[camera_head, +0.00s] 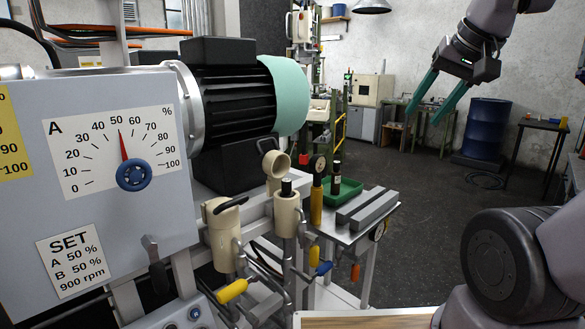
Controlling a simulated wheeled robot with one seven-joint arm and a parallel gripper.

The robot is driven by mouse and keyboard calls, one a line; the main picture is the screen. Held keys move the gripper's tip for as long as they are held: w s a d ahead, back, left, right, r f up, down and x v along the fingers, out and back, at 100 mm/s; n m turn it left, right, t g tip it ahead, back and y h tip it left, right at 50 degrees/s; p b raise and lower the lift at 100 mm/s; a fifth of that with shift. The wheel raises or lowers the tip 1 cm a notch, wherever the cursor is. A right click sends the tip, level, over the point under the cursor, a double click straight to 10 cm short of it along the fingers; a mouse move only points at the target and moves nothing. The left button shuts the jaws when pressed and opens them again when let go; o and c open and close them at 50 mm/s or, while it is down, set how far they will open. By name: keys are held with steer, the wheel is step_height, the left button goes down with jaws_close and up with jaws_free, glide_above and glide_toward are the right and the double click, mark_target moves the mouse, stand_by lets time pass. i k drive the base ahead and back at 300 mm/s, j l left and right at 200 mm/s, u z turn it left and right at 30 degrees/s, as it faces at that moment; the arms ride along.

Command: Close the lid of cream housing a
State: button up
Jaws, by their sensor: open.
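Two cream housings stand in front of the motor; no letter shows on either, so I cannot tell which is a. The left cream housing (221,240) has a black handle (231,204) across its top; I cannot tell whether its lid is shut. The right cream housing (287,221) has a black cylinder (286,187) sticking up from its top. A round cream lid or cup (277,163) stands tilted up just behind it. My gripper (422,118) is at the upper right, fingers spread and empty, pointing down and left, well apart from the housings.
A grey panel (110,215) with dial A fills the left. The black motor (235,105) stands behind the housings. A green tray (340,188) and grey bars (367,209) lie to the right. A blue drum (486,130) stands farther back.

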mark_target(275, 163)
steer(key=l+u, duration=0.1)
steer(key=u, duration=0.3)
steer(key=i+l+u, duration=0.1)
steer(key=u, duration=0.3)
steer(key=l+u, duration=0.15)
steer(key=u, duration=0.25)
steer(key=l+u, duration=0.15)
steer(key=u, duration=0.25)
steer(key=i+l, duration=0.05)
